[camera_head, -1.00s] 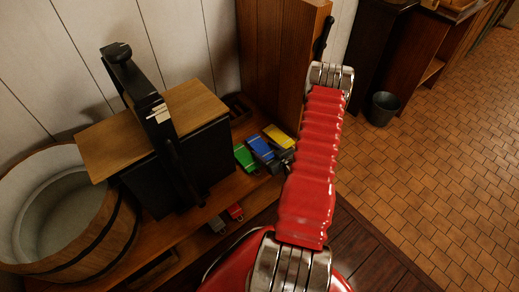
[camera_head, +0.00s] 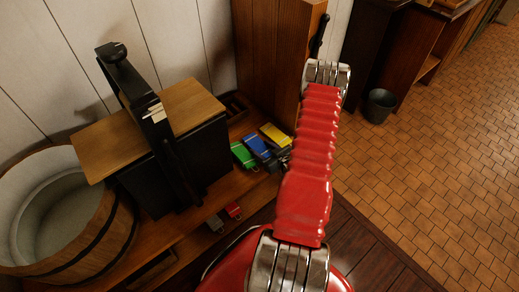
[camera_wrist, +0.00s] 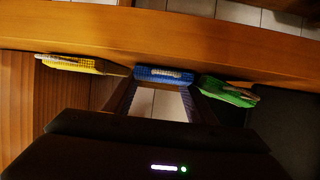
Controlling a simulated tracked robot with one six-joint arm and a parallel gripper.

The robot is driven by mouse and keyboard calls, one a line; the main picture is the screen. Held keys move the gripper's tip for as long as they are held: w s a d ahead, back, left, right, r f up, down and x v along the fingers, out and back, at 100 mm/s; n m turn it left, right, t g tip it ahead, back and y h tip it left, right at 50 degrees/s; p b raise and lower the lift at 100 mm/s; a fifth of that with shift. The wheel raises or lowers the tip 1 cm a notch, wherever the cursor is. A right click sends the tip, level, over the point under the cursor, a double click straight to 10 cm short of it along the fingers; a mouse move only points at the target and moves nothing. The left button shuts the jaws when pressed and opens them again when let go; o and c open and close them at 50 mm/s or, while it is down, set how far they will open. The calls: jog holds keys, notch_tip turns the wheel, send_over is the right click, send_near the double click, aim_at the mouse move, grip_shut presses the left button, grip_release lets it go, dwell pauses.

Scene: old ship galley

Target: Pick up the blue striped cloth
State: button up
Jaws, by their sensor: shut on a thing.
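The blue striped cloth (camera_wrist: 164,75) is between the fingertips of my gripper (camera_wrist: 164,86) in the wrist view, and the gripper is shut on it. In the head view the blue cloth (camera_head: 257,147) lies on the wooden bench between a green cloth (camera_head: 242,154) and a yellow cloth (camera_head: 275,135). The green cloth (camera_wrist: 228,92) and the yellow cloth (camera_wrist: 72,63) flank it in the wrist view. My red arm covers most of the gripper in the head view. I cannot tell whether the blue cloth is clear of the bench.
A black press with a wooden top (camera_head: 113,150) stands left of the cloths, and a wooden tub (camera_head: 118,240) stands at far left. A small red item (camera_head: 233,210) lies nearer the front. A wooden cabinet (camera_head: 270,60) rises behind. Tiled floor (camera_head: 440,170) is open at right.

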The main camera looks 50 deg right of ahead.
aim_at(262, 150)
notch_tip(262, 150, up, 10)
dwell(0.7)
dwell(0.4)
